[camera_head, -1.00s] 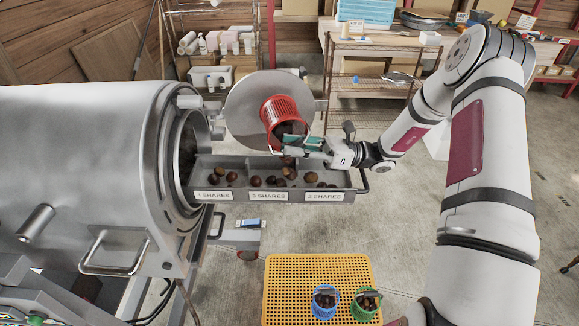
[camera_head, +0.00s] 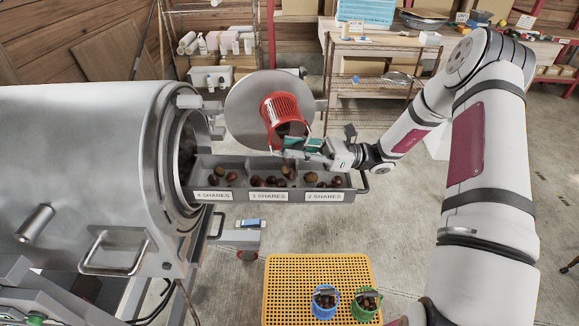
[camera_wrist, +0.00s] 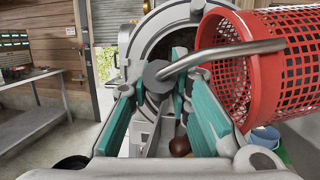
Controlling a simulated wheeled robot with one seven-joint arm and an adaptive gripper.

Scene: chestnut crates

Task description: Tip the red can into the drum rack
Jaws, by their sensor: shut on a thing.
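The red can (camera_head: 283,108) is a perforated basket, tilted with its mouth low, above the middle of the drum rack (camera_head: 352,196). Dark chestnuts show in its mouth. The rack is a grey tray in front of the drum's opening, with compartments labelled 4, 3 and 2 SHARES; chestnuts lie in each. My gripper (camera_head: 303,147) is at the can's lower right. In the wrist view my gripper (camera_wrist: 168,75) has its teal fingers closed on the can's grey handle (camera_wrist: 225,53), and the can (camera_wrist: 285,70) lies on its side at the right.
The large steel drum (camera_head: 80,180) fills the left, with a round door (camera_head: 240,105) behind the can. A yellow perforated mat (camera_head: 285,290) below the rack bears a blue can (camera_head: 323,308) and a green can (camera_head: 363,310), both holding chestnuts. Shelves stand behind.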

